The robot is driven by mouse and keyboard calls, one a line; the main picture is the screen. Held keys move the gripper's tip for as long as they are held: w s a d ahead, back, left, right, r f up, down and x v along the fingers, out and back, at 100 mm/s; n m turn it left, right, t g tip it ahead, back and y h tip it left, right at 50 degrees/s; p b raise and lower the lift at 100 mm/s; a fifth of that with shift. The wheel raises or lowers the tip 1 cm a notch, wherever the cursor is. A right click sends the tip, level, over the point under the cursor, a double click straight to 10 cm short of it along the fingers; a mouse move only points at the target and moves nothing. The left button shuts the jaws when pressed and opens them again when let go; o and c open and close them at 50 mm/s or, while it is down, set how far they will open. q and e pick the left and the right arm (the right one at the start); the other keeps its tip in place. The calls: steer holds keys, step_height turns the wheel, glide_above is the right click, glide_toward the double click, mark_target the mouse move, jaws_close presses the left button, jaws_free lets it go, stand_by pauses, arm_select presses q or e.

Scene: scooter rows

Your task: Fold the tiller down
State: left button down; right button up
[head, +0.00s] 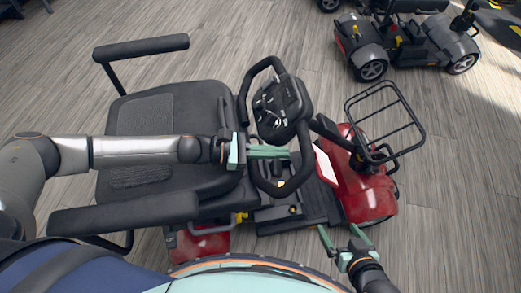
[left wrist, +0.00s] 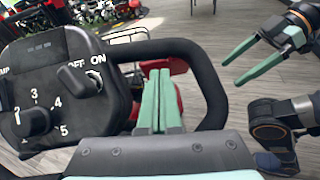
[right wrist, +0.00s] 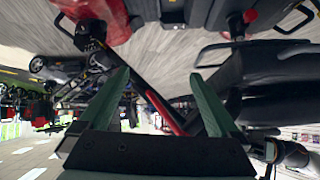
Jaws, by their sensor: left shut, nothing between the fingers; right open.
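The tiller (head: 283,108) of the red scooter stands raised in front of the seat, with a black loop handlebar and a control panel. Its panel (left wrist: 62,90) fills the left of the left wrist view, with a numbered dial and an OFF/ON switch. My left gripper (head: 284,153) is shut and empty, its fingers reaching across the lower part of the handlebar loop (left wrist: 205,75). Whether they touch it I cannot tell. My right gripper (head: 341,240) is open and empty, low beside the scooter's red front (head: 365,190). It also shows open in the left wrist view (left wrist: 258,62).
The scooter's black seat (head: 155,130) with two armrests lies under my left arm. A wire basket (head: 385,118) is fixed at the scooter's front. Another scooter (head: 405,45) stands at the top right. Bare floor lies right of the basket.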

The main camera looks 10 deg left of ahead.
mark_target(301, 147)
arm_select(q)
steer(key=shift+x, duration=1.2)
steer(key=shift+w+d+r+p, duration=0.25)
steer(key=shift+d+r, duration=0.15)
steer(key=shift+r, duration=0.15)
steer(key=shift+w+d+r+p, duration=0.1)
steer(key=shift+d+r+p, duration=0.15)
steer(key=shift+d+r, duration=0.25)
steer(key=shift+w+d+r, duration=0.1)
